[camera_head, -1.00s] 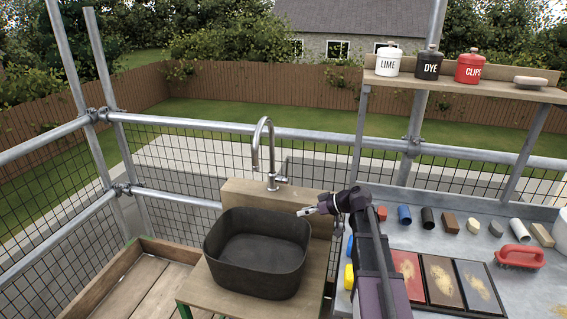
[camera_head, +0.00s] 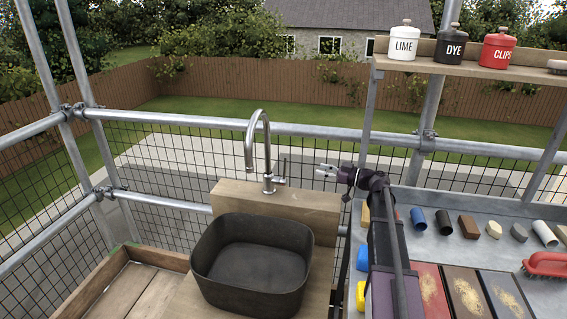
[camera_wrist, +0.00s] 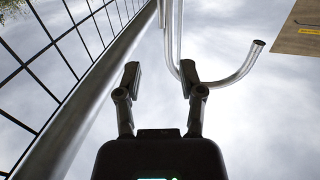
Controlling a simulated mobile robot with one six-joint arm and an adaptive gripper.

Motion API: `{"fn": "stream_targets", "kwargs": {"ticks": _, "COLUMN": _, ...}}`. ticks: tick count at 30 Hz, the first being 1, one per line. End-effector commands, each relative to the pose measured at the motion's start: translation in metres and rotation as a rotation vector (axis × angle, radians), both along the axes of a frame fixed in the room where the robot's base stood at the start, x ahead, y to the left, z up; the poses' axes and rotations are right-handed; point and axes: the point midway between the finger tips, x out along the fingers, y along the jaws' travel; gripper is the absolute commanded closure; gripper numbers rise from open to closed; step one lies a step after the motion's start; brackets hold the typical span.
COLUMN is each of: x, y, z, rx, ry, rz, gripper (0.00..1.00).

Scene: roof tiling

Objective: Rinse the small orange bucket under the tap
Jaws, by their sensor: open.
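No small orange bucket shows in either view. The tap (camera_head: 262,150) is a tall metal gooseneck on a wooden block (camera_head: 300,199) behind a dark basin (camera_head: 213,262). The visible basin floor looks empty. My gripper (camera_head: 322,170) is to the right of the tap, above the block's right end, and points left. In the wrist view, its two fingers (camera_wrist: 160,76) stand apart with nothing between them. A curved metal pipe (camera_wrist: 232,80), apparently the tap's spout, lies beyond and right of them.
Scaffold rails (camera_head: 200,127) and mesh run behind the basin. Coloured tubes and blocks, including a blue tube (camera_head: 418,219), a red-handled brush (camera_head: 545,264) and coloured panels (camera_head: 470,295) lie on the grey bench at right. A shelf (camera_head: 480,70) holds lidded pots.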

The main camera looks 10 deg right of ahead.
Motion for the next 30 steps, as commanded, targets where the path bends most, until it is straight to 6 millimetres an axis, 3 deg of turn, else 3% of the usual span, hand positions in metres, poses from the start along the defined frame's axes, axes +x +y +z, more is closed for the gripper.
{"fn": "stream_targets", "kwargs": {"ticks": 14, "x": 0.01, "y": 0.021, "z": 0.0, "rx": -0.001, "ry": 0.002, "rz": 0.011, "gripper": 0.5}}
{"fn": "stream_targets", "kwargs": {"ticks": 30, "x": 0.053, "y": 0.085, "z": 0.0, "rx": -0.001, "ry": 0.002, "rz": 0.013, "gripper": 0.5}}
